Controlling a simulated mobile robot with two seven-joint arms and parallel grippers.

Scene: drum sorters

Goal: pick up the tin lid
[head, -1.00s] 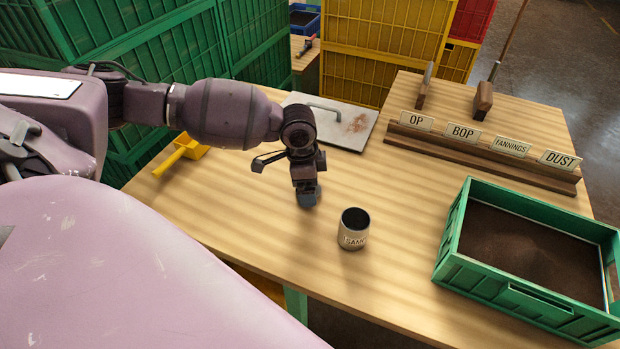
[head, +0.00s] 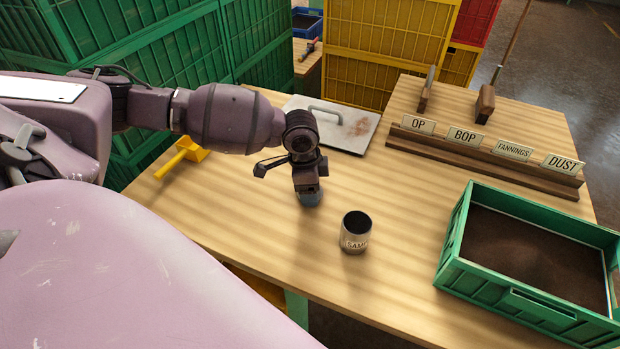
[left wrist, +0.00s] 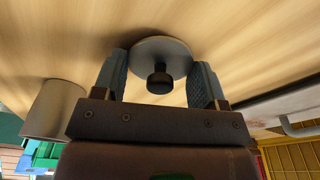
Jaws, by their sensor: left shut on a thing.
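The tin lid (left wrist: 160,57), a flat grey disc with a dark round knob, sits between the two fingers of my left gripper (left wrist: 160,84) in the left wrist view. The fingers are shut on its opposite edges. In the head view my left gripper (head: 311,199) points down close to the wooden table, and the lid is mostly hidden there. I cannot tell whether the lid touches the table. The open tin (head: 355,238), marked with a label, stands upright to the right of the gripper; it also shows in the left wrist view (left wrist: 52,110). My right gripper is not in view.
A green crate of dark tea (head: 530,308) stands at the right. A wooden rack with label cards (head: 490,158) is behind it. A metal plate with a handle (head: 350,136) lies behind my gripper, and a yellow scoop (head: 185,155) at the left.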

